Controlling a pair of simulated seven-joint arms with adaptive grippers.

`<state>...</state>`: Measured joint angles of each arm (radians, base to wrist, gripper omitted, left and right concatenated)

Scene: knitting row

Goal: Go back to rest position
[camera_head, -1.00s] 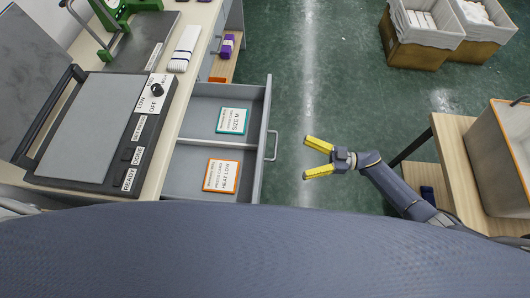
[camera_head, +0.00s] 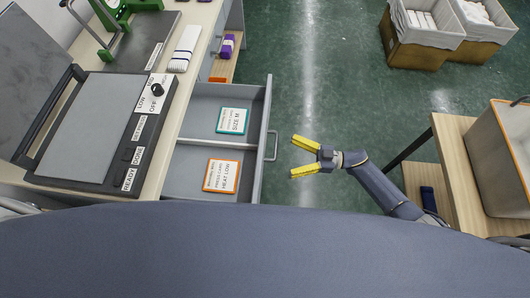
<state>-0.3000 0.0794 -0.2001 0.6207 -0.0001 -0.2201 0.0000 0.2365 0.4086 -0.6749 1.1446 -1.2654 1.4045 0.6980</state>
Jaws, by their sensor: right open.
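My right gripper (camera_head: 298,157) has yellow fingers spread apart with nothing between them. It hangs over the green floor, just right of the open drawer's handle (camera_head: 272,146). My right arm comes in from the lower right. My left gripper does not show. The grey drawer (camera_head: 203,155) is pulled out and has two compartments. A teal-edged card marked SIZE M (camera_head: 232,121) lies in the far one, and an orange-edged card marked HEAT LOW (camera_head: 221,176) lies in the near one.
A press with a dial and a grey plate (camera_head: 90,130) stands on the bench at left. A wooden table (camera_head: 455,150) with a bin (camera_head: 500,160) is at right. Lined baskets (camera_head: 420,50) stand at the back. The middle floor is clear.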

